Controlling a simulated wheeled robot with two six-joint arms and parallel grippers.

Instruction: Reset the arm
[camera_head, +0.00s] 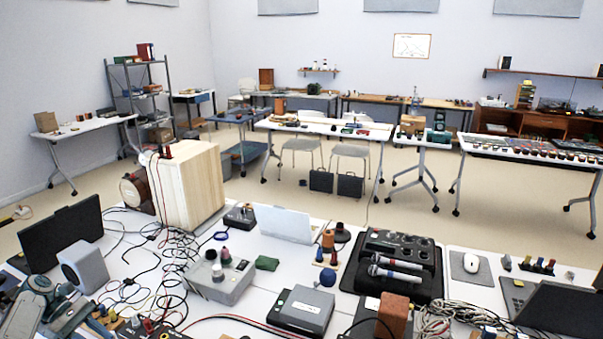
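Neither of my grippers can be made out in the head view, and no arm of mine is clearly seen. The white worktable (262,268) in front of me is crowded with audio gear and cables. A black case (397,262) with microphones (396,270) lies right of the middle. A tall pale wooden box (190,187) stands at the table's back left.
Loose black cables (160,262) spread over the left of the table. A black panel (62,232) and a grey speaker (83,266) stand at the left. A laptop (555,308) is at the right. Further tables (325,127) and a metal shelf (140,95) stand beyond open floor.

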